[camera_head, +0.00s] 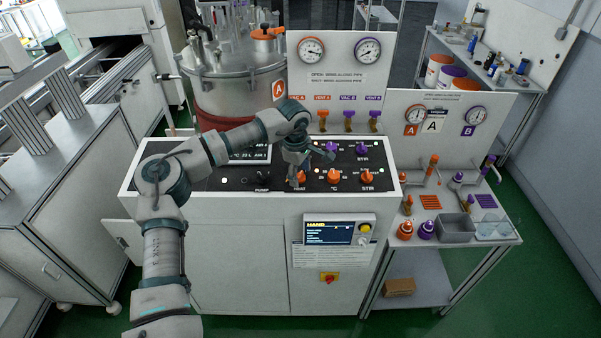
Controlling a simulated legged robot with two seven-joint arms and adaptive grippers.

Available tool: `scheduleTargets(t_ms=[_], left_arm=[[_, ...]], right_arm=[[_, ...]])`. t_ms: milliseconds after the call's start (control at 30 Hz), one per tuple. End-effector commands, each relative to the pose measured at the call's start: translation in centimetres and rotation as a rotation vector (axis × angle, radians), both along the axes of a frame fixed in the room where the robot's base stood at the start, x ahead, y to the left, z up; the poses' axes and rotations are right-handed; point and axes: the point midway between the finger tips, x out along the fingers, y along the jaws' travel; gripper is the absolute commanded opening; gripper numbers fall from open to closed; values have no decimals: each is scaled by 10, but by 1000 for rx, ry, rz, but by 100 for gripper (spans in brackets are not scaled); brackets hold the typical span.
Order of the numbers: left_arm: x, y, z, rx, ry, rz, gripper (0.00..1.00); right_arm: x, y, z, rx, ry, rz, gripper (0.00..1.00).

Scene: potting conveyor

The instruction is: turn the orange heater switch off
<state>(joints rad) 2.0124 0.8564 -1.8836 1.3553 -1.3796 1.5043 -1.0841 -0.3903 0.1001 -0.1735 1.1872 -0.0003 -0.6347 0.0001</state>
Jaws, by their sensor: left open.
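The orange heater switch (300,177) is the leftmost of a row of orange knobs on the black control panel (235,181). The lettering under it is small and hard to read. My left arm comes in from the lower left and bends down over the panel. My left gripper (301,170) is open, pointing down right at the heater switch and covering part of it. I cannot tell whether its fingers touch the switch. Its fingers are dark and small in this view. My right gripper is not in view.
Two more orange knobs, a temperature knob (333,176) and a stir knob (367,177), sit to the right. Purple knobs (362,149) are behind. A steel vessel (235,90) and gauge board (340,75) stand at the back. A side shelf (509,239) holds bottles and a grey bin (456,229).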

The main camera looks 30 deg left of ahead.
Motion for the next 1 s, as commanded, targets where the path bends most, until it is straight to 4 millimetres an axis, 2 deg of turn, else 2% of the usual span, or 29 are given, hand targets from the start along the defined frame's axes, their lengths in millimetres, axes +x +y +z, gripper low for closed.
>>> scheduleTargets(t_ms=[200,267,400,467,833,1000], left_arm=[[0,0,-1,0,1,0,61],[0,0,0,1,1,0,49],[0,-2,0,2,0,-1,14],[0,-3,1,2,0,-1,1],[0,-5,2,-9,-5,49,1],[0,-6,3,-22,-15,144,1]], right_arm=[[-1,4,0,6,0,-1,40],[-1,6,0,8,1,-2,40],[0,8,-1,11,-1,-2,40],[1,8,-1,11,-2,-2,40],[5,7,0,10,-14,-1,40],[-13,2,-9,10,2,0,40]])
